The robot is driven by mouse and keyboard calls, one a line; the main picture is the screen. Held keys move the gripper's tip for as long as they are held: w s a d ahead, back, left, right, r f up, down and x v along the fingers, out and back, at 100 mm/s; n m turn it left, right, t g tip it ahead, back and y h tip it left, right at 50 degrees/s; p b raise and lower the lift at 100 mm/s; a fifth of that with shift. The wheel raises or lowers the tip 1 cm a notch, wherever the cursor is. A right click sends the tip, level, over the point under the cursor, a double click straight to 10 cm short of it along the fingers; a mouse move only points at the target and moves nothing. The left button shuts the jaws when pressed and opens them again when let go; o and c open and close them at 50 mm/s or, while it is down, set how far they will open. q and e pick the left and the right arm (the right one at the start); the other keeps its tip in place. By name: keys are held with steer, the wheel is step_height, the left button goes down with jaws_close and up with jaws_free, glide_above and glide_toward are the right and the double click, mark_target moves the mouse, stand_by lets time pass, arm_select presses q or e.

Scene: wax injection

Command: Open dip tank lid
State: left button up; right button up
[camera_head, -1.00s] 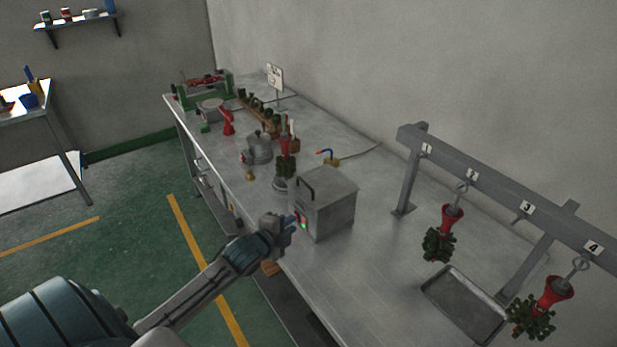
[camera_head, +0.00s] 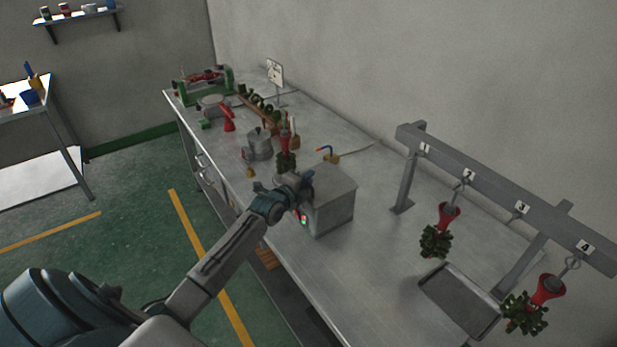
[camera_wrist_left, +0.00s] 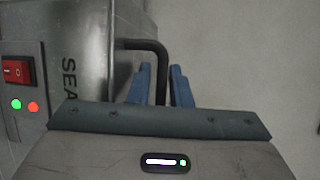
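The dip tank (camera_head: 335,212) is a grey metal box on the long bench, with a red and green switch panel on its front. Its lid (camera_head: 335,180) lies flat on top and looks closed. My left gripper (camera_head: 303,180) is at the lid's near left edge and hides the handle in the head view. In the left wrist view the black bent handle (camera_wrist_left: 160,62) stands between the two blue fingers of my gripper (camera_wrist_left: 160,88). The fingers are apart, with narrow gaps beside the handle. My right gripper is not in view.
On the right are a numbered rack (camera_head: 490,190) with hanging trees and a metal tray (camera_head: 460,300). Bench between tank and tray is clear.

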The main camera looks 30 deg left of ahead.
arm_select(q)
steer(key=shift+w, duration=0.45)
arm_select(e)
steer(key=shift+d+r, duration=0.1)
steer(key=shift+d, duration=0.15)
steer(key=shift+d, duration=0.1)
arm_select(q)
jaws_close()
